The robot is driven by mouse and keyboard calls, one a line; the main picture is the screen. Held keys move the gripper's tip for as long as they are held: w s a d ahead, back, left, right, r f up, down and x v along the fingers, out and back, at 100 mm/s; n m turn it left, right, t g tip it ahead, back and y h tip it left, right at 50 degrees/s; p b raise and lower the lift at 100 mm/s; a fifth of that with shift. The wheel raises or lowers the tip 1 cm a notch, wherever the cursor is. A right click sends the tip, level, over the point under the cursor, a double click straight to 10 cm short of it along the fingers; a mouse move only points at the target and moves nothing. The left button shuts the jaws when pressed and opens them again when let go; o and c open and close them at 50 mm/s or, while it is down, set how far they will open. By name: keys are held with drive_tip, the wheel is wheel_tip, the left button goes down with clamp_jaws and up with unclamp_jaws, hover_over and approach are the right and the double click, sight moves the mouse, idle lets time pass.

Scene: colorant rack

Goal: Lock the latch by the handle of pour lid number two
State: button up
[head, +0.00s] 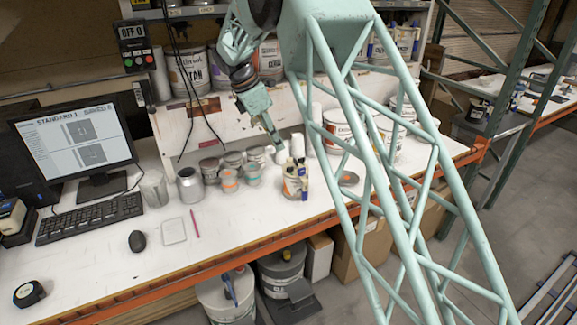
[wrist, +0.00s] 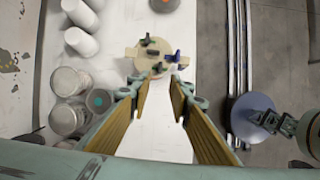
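A small can (head: 296,183) with a blue latch piece and pale upright parts on its lid stands on the bench, right of the small tins. In the wrist view its round beige lid (wrist: 150,66) shows beyond my fingertips, with a dark part and a blue part (wrist: 173,56) on top. No number can be read on it. My gripper (head: 277,145) is just above and left of this can. In the wrist view my gripper (wrist: 159,92) is open, with bare white bench between its fingers. No contact with the latch shows.
Several small tins (head: 232,160) and a metal canister (head: 190,185) stand left of the can. Paint cans (head: 337,125) line the back. Lidded buckets (head: 225,300) sit below the bench. The bench front is mostly clear near the mouse (head: 137,240).

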sight(290, 169)
drive_tip(key=x, duration=1.2)
drive_tip(key=shift+f, duration=0.25)
clamp_jaws()
